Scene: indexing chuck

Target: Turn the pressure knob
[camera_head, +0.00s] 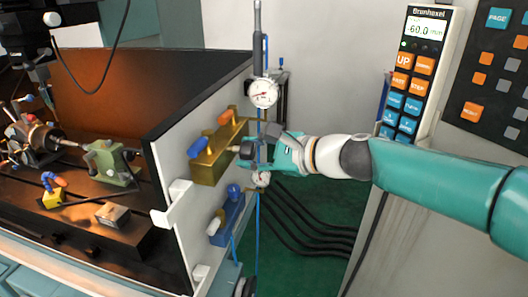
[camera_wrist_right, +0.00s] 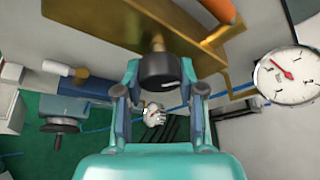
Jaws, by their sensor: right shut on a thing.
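The black pressure knob (camera_wrist_right: 160,70) sits on a short brass stem under the brass block (camera_wrist_right: 130,30) in the right wrist view. In the head view the brass block (camera_head: 208,168) is on the white side panel, and the knob is partly hidden by my gripper. My right gripper (camera_wrist_right: 160,88) has a finger on each side of the knob and is shut on it. In the head view the right gripper (camera_head: 254,152) reaches the block from the right. My left gripper is not in view.
A round gauge (camera_head: 264,93) is above the block; another gauge (camera_head: 262,179) is below it. The block has a blue lever (camera_head: 199,146) and an orange lever (camera_head: 225,117). A blue valve block (camera_head: 227,220) is lower down.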

